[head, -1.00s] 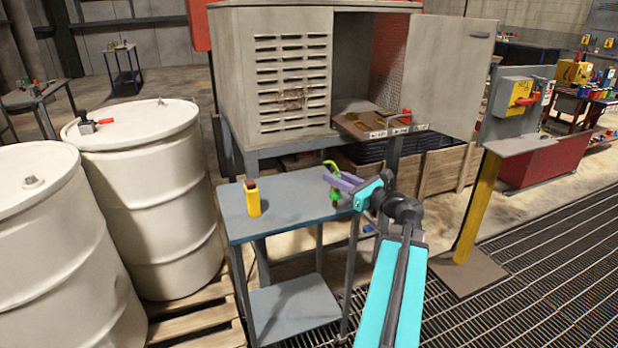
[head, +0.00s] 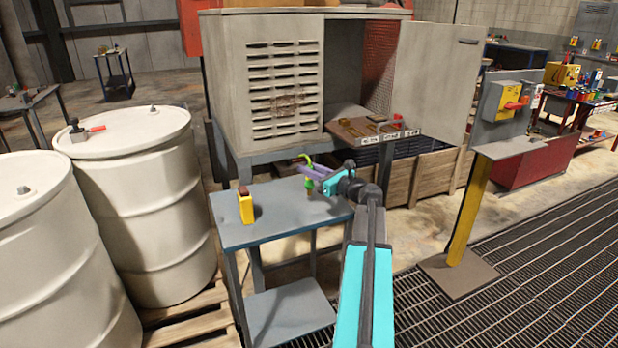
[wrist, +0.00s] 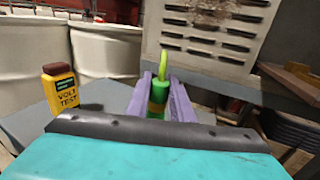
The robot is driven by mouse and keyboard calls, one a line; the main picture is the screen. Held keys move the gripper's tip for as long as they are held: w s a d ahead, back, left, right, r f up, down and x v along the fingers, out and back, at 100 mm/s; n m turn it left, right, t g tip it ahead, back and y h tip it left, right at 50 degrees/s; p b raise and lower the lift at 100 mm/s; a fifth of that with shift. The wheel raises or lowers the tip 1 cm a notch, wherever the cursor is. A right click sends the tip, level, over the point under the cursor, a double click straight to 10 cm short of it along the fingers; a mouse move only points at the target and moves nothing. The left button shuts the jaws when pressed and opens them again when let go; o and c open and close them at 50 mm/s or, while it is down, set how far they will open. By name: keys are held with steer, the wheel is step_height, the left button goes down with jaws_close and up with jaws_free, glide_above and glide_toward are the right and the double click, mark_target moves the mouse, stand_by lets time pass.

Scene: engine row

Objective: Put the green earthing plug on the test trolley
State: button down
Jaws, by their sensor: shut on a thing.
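The green earthing plug (wrist: 157,98) is held between the purple fingers of my gripper (wrist: 160,95) in the wrist view. It has a curved yellow-green tail on top and a brownish band lower down. In the head view the plug (head: 309,184) and my gripper (head: 311,172) are over the blue-grey top of the trolley (head: 270,222), right of its middle. The plug appears upright. I cannot tell whether its lower end touches the top.
A yellow volt tester (head: 246,207) stands on the trolley's left part; it also shows in the wrist view (wrist: 60,90). White drums (head: 140,200) stand at left. A grey cabinet (head: 265,90) with an open door and a small shelf (head: 350,130) stands behind.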

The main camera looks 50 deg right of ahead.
mark_target(309, 181)
steer(key=shift+w+d, duration=0.15)
steer(key=shift+w, duration=0.1)
steer(key=shift+f, duration=0.15)
steer(key=shift+f, duration=1.6)
steer(key=shift+f, duration=0.15)
steer(key=c, duration=1.6)
jaws_free()
steer(key=shift+o, duration=0.2)
